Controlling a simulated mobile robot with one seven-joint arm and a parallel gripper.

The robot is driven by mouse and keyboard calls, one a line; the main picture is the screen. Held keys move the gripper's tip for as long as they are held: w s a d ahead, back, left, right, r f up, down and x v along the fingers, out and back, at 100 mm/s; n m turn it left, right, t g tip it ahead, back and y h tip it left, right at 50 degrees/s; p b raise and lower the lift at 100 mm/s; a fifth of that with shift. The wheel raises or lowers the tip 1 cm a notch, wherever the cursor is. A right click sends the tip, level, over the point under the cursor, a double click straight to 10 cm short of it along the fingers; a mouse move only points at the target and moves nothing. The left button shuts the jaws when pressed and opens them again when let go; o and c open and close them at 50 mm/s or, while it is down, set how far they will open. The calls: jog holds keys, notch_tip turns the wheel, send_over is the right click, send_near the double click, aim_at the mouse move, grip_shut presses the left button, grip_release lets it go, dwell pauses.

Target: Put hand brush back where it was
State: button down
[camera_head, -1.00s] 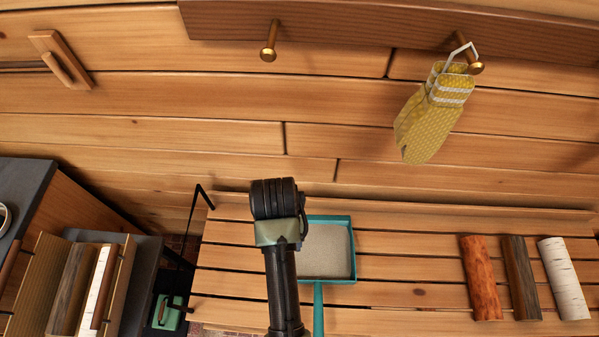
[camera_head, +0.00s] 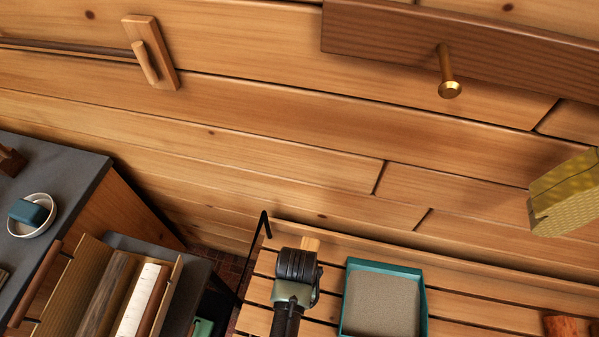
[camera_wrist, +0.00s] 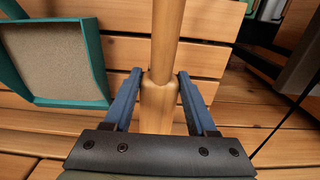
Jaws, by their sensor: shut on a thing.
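My gripper (camera_wrist: 160,80) is shut on a light wooden handle (camera_wrist: 165,40), which I take to be the hand brush's. The handle runs away between the blue fingers; no bristles show. In the head view my gripper (camera_head: 297,268) is low in the picture, seen from behind, over the slatted bench and left of the teal dustpan (camera_head: 424,315). A small wooden end (camera_head: 311,243) shows just beyond it.
The slatted bench (camera_head: 262,290) stands against the log wall, with a black bracket (camera_head: 265,225) at its left end.

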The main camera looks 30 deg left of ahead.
jog(key=shift+f+b, duration=0.6)
jog(key=shift+f, duration=2.3)
jog(key=shift+f, duration=0.15)
jog(key=shift+c, duration=1)
grip_release()
notch_tip(320, 180, up, 12)
jog(key=p, duration=0.3)
